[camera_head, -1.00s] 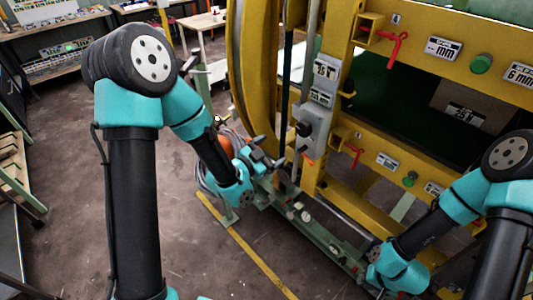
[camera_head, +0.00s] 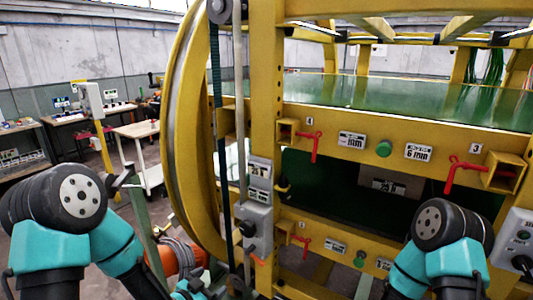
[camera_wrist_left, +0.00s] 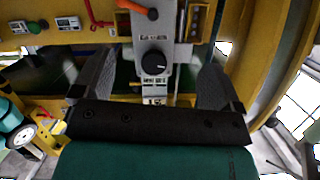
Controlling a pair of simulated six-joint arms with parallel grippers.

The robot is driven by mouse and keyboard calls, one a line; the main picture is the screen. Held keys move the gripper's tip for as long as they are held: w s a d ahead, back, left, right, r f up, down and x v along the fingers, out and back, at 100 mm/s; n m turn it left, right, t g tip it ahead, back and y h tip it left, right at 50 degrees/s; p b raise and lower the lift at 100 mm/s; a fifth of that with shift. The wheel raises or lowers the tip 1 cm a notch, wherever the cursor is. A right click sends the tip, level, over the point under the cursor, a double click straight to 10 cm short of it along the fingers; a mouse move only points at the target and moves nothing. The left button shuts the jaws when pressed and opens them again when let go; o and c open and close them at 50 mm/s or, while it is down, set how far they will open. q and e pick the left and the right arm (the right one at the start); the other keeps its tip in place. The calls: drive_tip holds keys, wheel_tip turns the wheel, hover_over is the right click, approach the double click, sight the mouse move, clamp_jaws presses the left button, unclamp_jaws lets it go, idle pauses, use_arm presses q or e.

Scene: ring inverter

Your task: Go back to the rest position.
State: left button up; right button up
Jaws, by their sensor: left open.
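My left gripper (camera_wrist_left: 154,82) is open and empty in the left wrist view, with one dark finger on each side. A grey control box with a black knob (camera_wrist_left: 153,63) shows between and beyond the fingers. In the head view my left arm comes in from the left, and its teal wrist (camera_head: 190,290) is at the bottom edge, left of the grey control box (camera_head: 251,224). Its fingers are hard to make out there. My right arm bends down at the lower right, and its gripper is out of view.
The yellow ring inverter (camera_head: 265,100) fills the middle and right, with a large curved ring (camera_head: 181,140), red handles (camera_head: 315,146) and green buttons (camera_head: 383,149). A white table (camera_head: 139,130) and workbenches stand at the back left.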

use_arm(q)
drive_tip(key=s+a+f+n+g+y, duration=0.3)
drive_tip(key=s+f+n+g, duration=0.6)
drive_tip(key=s+f, duration=0.9)
wheel_tip(320, 180, down, 4)
drive_tip(key=a+g, duration=0.1)
drive_tip(key=g, duration=0.2)
drive_tip(key=shift+s+n, duration=0.15)
drive_tip(key=shift+n, duration=0.15)
drive_tip(key=shift+c, duration=0.4)
idle(1.2)
